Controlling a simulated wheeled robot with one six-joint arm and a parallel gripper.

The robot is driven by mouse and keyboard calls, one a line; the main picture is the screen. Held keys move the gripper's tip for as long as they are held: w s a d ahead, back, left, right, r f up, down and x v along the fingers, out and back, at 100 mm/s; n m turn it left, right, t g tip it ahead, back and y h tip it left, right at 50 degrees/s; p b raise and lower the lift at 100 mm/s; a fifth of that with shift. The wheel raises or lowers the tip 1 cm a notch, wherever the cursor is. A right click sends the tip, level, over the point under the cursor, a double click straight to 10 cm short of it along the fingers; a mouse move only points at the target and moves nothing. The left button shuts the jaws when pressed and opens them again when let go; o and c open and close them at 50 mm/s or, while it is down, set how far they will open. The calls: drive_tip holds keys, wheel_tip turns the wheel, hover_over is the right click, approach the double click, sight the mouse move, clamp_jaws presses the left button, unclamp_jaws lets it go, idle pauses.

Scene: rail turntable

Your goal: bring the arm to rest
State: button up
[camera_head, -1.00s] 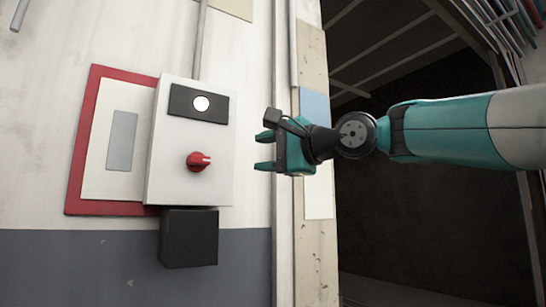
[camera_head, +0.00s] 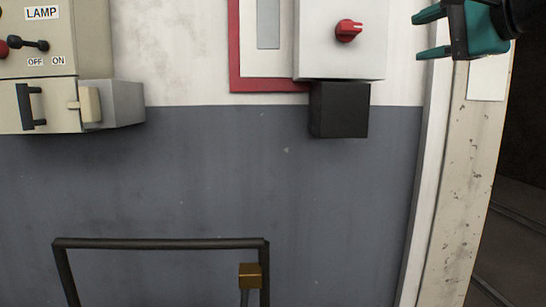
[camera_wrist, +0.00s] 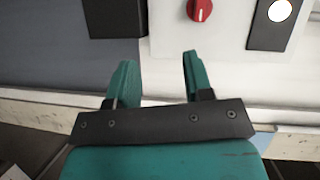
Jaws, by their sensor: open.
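My gripper (camera_head: 432,34) is at the top right of the head view, with its two teal fingers apart and nothing between them. It is to the right of the white switch box (camera_head: 312,62), apart from it. The wrist view also shows my gripper (camera_wrist: 158,75) open and empty. Ahead of it there are a red knob (camera_wrist: 200,9), a black panel with a lit white disc (camera_wrist: 279,10) and a black box (camera_wrist: 114,18). Most of my arm is outside the head view.
A beige lamp panel (camera_head: 88,50) with a black lever (camera_head: 30,44) is at the upper left. Below it is a drawer-like box with a black handle (camera_head: 26,106). A dark rail (camera_head: 160,243) with a brass-coloured block (camera_head: 250,276) stands low. A door post (camera_head: 470,150) and dark opening are right.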

drive_tip(key=s+a+f+n+g+p, duration=0.2)
drive_tip(key=s+a+f+n+g, duration=0.25)
drive_tip(key=f, duration=0.45)
drive_tip(key=s+a+f+n+g+p, duration=0.2)
drive_tip(key=s+a+f+n+g, duration=0.15)
drive_tip(key=a+f+n, duration=0.45)
drive_tip(key=s+d+f+n+g+h+p, duration=0.1)
drive_tip(key=s+f+n+g, duration=0.5)
drive_tip(key=s+f, duration=0.6)
drive_tip(key=shift+s+f+g+h, duration=0.35)
drive_tip(key=shift+s+h, duration=0.3)
drive_tip(key=shift+h, duration=0.25)
